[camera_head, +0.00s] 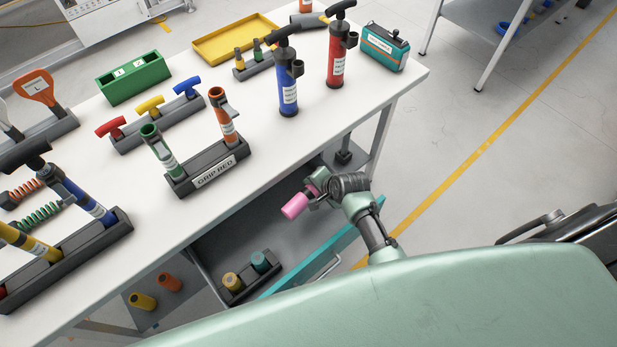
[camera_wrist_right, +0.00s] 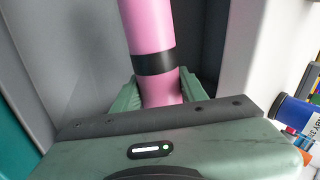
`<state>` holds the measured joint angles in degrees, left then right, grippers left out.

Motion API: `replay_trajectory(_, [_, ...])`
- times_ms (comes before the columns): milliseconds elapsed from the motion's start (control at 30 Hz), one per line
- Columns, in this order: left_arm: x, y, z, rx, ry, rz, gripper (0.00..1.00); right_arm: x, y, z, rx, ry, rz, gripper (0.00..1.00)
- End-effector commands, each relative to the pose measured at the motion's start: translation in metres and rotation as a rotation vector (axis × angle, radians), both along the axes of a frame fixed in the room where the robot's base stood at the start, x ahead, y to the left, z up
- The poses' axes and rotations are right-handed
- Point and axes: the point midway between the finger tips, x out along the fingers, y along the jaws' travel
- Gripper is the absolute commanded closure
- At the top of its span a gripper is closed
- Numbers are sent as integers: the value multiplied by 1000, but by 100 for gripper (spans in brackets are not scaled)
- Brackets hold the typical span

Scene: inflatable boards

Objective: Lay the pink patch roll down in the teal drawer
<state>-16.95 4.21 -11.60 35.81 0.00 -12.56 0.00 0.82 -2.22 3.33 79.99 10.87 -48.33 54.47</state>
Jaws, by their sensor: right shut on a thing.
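The pink patch roll (camera_head: 295,206) is held by my right gripper (camera_head: 318,194), over the open drawer below the table's edge. In the right wrist view the pink roll (camera_wrist_right: 150,35) has a black band and sits between the jaws (camera_wrist_right: 160,85). The teal drawer (camera_head: 318,258) is pulled out, with a teal front and a grey inside. A dark holder in it carries a yellow roll (camera_head: 232,282) and a teal roll (camera_head: 260,262). I cannot tell whether the pink roll touches the drawer floor. My left gripper is not in view.
The white table (camera_head: 290,150) holds a dark rack labelled GRIP RED (camera_head: 210,172), a blue pump (camera_head: 288,85), a red pump (camera_head: 337,60) and a green box (camera_head: 133,77). An orange roll (camera_head: 169,282) lies on a lower shelf. The drawer's middle floor is bare.

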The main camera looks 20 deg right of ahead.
Motion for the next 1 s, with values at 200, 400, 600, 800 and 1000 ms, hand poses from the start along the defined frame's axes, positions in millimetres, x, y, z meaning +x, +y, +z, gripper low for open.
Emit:
replay_trajectory(200, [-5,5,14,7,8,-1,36,10,18,4,109,46,-78,100])
replay_trajectory(400, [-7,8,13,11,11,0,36,10,17,2,108,46,-80,100])
replay_trajectory(600, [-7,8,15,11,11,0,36,9,17,4,108,45,-81,100])
replay_trajectory(800, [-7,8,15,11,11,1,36,9,15,-1,112,43,-85,100])
replay_trajectory(1000, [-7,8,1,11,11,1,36,9,15,-21,113,43,-84,100])
